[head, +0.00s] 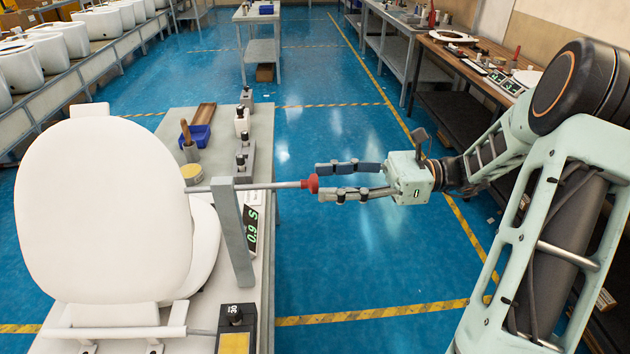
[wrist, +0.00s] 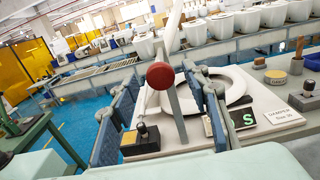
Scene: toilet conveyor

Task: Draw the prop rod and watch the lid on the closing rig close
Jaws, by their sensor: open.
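The prop rod (head: 262,186) is a grey bar with a red knob (head: 312,184) at its right end. It passes by a grey upright post (head: 232,230) and reaches to the white lid (head: 105,210), which stands raised on the closing rig (head: 120,322). My gripper (head: 325,182) is open, with its fingertips on either side of the red knob. In the wrist view the red knob (wrist: 160,75) shows between the two blue-grey fingers. Whether a finger touches the knob I cannot tell. The rod's far end is hidden behind the lid.
A green digital display (head: 250,230) stands beside the post. A black and yellow box (head: 236,328) sits at the bench's front edge. Small weights (head: 242,120), a blue bin (head: 197,135) and a brush pot stand farther back. The blue floor right of the bench is clear.

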